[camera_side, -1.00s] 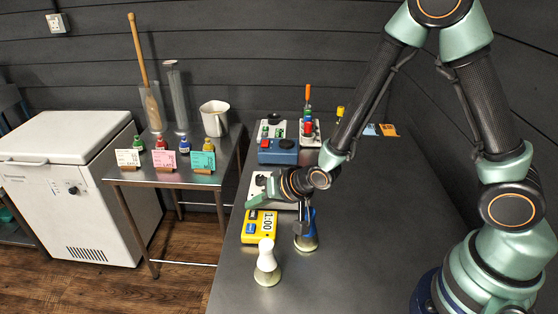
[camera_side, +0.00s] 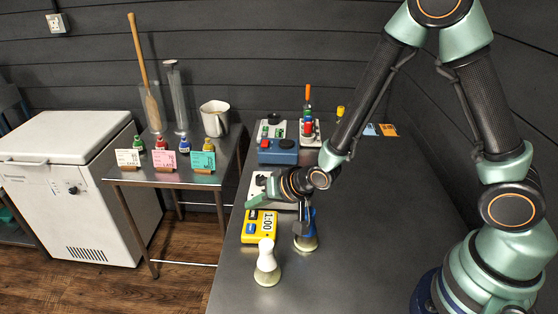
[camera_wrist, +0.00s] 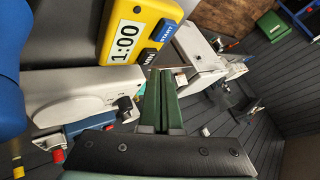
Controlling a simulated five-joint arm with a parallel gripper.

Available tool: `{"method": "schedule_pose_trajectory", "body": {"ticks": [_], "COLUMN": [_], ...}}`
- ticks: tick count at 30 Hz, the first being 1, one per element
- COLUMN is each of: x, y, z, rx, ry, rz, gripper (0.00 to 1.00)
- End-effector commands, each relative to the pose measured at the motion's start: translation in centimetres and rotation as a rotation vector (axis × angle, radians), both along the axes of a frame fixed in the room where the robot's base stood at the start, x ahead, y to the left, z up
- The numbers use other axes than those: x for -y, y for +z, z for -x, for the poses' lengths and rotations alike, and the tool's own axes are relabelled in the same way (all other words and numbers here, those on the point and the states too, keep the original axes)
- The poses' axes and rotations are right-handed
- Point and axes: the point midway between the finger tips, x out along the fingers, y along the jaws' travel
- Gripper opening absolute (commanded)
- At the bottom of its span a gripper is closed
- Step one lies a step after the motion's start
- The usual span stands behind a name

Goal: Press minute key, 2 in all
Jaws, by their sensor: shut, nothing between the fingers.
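The yellow timer (camera_side: 255,238) lies on the dark table below my gripper in the side view, its display reading 1:00. In the wrist view the timer (camera_wrist: 132,14) shows large at the top, with a dark key marked MIN (camera_wrist: 148,57) and a blue key marked START (camera_wrist: 167,31). My gripper (camera_side: 250,204) is shut and empty, its green fingers at the timer's far edge. In the wrist view the fingertips (camera_wrist: 163,72) are just beside the MIN key; I cannot tell whether they touch it.
A white pawn-shaped piece (camera_side: 267,262) stands in front of the timer. A blue object (camera_side: 305,241) on a pale base stands to its right. A pale device (camera_side: 256,188) lies behind the timer, and a blue box (camera_side: 278,154) with a red button stands farther back. The table's right side is clear.

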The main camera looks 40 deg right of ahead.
Motion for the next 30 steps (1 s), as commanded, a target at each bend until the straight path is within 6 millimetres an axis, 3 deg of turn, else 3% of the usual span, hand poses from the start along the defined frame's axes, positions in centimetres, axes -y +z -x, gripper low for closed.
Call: {"method": "schedule_pose_trajectory", "body": {"ticks": [30], "x": [-0.2], "y": [-1.2], "z": [0.0], "rx": [-0.001], "ry": [0.002], "rz": [-0.002], "gripper": [0.00]}}
